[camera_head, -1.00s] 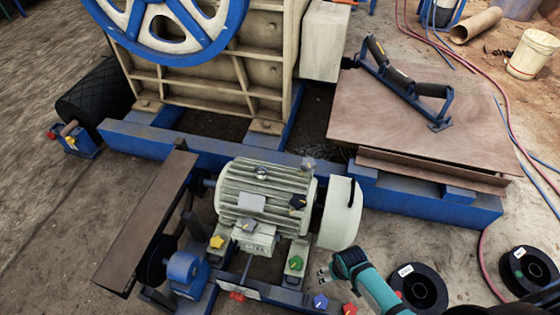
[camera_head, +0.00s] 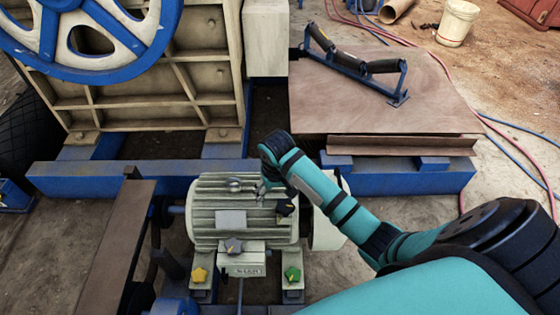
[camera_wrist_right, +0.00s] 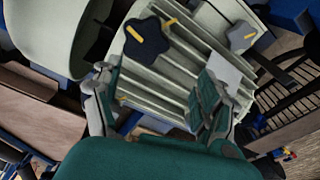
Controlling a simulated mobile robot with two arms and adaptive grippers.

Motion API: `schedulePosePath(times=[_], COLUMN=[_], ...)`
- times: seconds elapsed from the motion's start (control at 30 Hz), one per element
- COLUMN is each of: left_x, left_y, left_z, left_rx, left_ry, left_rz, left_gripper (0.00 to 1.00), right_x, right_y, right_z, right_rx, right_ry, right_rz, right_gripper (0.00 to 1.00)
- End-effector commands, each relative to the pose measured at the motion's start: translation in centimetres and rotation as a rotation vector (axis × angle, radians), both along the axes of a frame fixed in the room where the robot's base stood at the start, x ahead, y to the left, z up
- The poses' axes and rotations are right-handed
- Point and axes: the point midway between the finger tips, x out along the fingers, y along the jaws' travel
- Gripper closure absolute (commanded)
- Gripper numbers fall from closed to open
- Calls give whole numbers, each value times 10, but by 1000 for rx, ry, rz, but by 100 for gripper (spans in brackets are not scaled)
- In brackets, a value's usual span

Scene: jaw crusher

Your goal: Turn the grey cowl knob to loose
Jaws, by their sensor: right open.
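The grey-green finned motor (camera_head: 215,205) has a pale cowl (camera_head: 328,235) at its right end, partly behind my right arm. The grey knob seen earlier on top near the cowl does not show now; my right gripper covers that area. My right gripper (camera_head: 262,188) is open over the motor's top right. In the right wrist view its two fingers (camera_wrist_right: 160,100) are spread above the fins, with no knob visible between them. A dark knob (camera_head: 286,207) sits just in front, also in the wrist view (camera_wrist_right: 146,38). My left gripper is not in view.
Another grey knob (camera_head: 233,246) is on the terminal box, with a yellow knob (camera_head: 199,275) and green knob (camera_head: 292,274) at the motor's feet. A metal lifting eye (camera_head: 233,184) is left of my gripper. A roller frame (camera_head: 355,62) lies on a brown plate (camera_head: 430,110) behind.

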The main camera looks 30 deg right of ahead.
Motion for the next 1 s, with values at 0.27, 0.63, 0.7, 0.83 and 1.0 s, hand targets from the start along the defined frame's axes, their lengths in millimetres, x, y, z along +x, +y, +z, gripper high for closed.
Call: schedulePosePath(times=[0.27,0.63,0.7,0.83,1.0], left_x=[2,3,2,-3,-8], left_y=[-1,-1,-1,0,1], left_z=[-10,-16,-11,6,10], left_rx=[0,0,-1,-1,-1], left_ry=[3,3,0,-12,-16], left_rz=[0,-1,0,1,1], left_gripper=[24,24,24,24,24], right_x=[79,120,120,119,119], right_y=[-59,-110,-110,-110,-109], right_z=[60,127,121,100,62], right_rx=[6,59,60,58,58], right_ry=[46,92,94,95,94], right_rz=[-286,-575,-577,-575,-574], right_gripper=[24,24,24,24,24])
